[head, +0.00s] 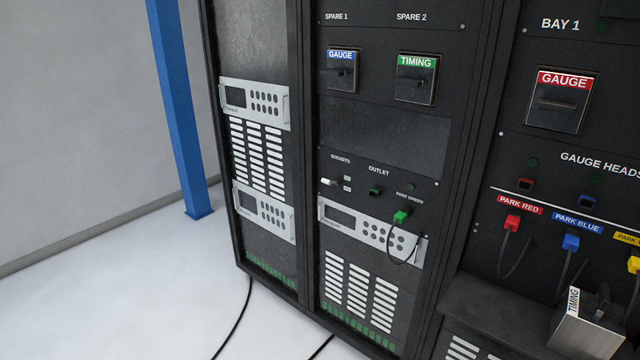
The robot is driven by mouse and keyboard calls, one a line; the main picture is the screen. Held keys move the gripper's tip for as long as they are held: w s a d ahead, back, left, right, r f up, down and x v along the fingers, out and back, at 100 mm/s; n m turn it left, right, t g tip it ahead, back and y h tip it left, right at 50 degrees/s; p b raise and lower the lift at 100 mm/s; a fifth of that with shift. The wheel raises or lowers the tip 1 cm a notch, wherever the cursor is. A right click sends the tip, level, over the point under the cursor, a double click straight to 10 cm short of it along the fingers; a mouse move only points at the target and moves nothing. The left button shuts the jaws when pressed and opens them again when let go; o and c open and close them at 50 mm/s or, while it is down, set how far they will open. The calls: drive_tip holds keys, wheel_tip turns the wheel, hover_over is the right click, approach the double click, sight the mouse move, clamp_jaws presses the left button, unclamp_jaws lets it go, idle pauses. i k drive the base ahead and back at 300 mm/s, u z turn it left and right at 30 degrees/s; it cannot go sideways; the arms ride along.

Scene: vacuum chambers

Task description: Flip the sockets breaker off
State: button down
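The sockets breaker (330,182) is a small switch with a white lever, under the SOCKETS label on the dark middle rack panel. Its lever juts out from the panel. Two tiny pale labels sit just to its right, too small to read. I cannot tell from this view whether the lever is up or down. Nothing touches the breaker. My gripper is not in view.
Right of the breaker are a green outlet (375,191) and a green plug (401,216) with a hanging black cable. A TIMING box (588,335) stands on the ledge at lower right. A blue post (178,110) stands left; pale floor (130,290) is open except for black cables.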

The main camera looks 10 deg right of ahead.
sight(336, 182)
drive_tip(key=u, duration=0.25)
drive_tip(key=k, duration=0.55)
drive_tip(key=u, duration=0.95)
drive_tip(key=k, duration=0.9)
drive_tip(key=u, duration=0.25)
drive_tip(key=i, duration=1)
drive_tip(key=z, duration=0.6)
drive_tip(key=i, duration=1.25)
drive_tip(key=u, duration=0.05)
